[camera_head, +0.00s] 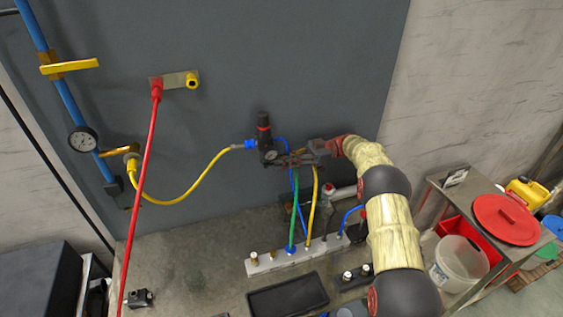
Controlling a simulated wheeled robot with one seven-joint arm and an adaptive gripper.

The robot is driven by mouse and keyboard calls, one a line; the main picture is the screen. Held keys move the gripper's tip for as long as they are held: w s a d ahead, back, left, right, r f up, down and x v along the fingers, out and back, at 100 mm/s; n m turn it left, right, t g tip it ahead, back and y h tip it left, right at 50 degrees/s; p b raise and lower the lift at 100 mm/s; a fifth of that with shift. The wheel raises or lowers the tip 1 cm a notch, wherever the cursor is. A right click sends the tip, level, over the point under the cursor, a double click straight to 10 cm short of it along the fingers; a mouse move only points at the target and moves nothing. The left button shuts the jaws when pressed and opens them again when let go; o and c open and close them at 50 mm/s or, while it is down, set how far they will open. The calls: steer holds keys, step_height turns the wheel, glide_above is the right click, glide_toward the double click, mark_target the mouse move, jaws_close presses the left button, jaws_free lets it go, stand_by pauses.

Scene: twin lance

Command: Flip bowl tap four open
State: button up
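My gripper (290,159) is at the end of my pale-sleeved arm, which comes in from the lower right. It points left, close to the lower part of a black regulator (265,140) with a red-banded top and a small gauge. Its fingers are small and overlap fittings there, so I cannot tell whether they are open or touching anything. Green, blue and yellow hoses run down from this spot to a pale manifold strip (268,263) with several fittings. I cannot make out which part is bowl tap four, and no tap number is readable.
A yellow hose (187,199) links the regulator to a blue pipe (76,105) with a gauge and yellow lever. A red hose (141,178) hangs from a wall fitting. A black tray (288,296) lies in front of the manifold. A bench (452,203) with containers stands right.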

steer(key=shift+o, duration=1.2)
step_height(320, 180, up, 10)
steer(key=shift+f, duration=0.1)
